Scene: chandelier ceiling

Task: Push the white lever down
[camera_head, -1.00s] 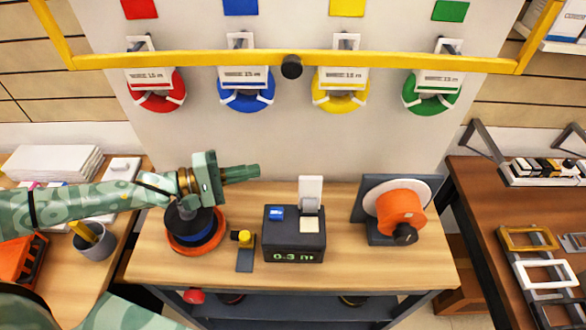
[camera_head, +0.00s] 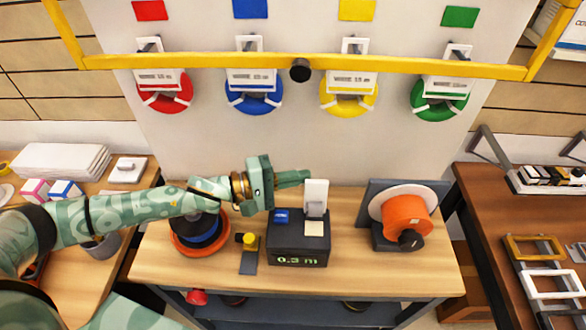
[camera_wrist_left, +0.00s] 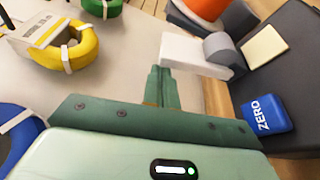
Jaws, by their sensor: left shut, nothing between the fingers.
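The white lever (camera_head: 316,194) stands upright at the back of a dark box (camera_head: 299,247) with a green "0.3 m" display, on the wooden table. In the left wrist view the white lever (camera_wrist_left: 195,55) shows with its grey pivot, just beyond and right of the fingertips. My left gripper (camera_head: 306,177) is shut and empty, pointing right, with its tips close to the lever's upper left side. In the left wrist view its fingers (camera_wrist_left: 158,75) are together. I cannot tell whether they touch the lever. My right gripper is not in view.
The box carries a blue ZERO button (camera_head: 281,215) and a cream pad (camera_head: 314,229). An orange spool (camera_head: 404,216) stands to the right. A stack of coils (camera_head: 198,238) and a yellow-knobbed piece (camera_head: 249,241) stand left, under my arm. A yellow rail (camera_head: 220,63) crosses above.

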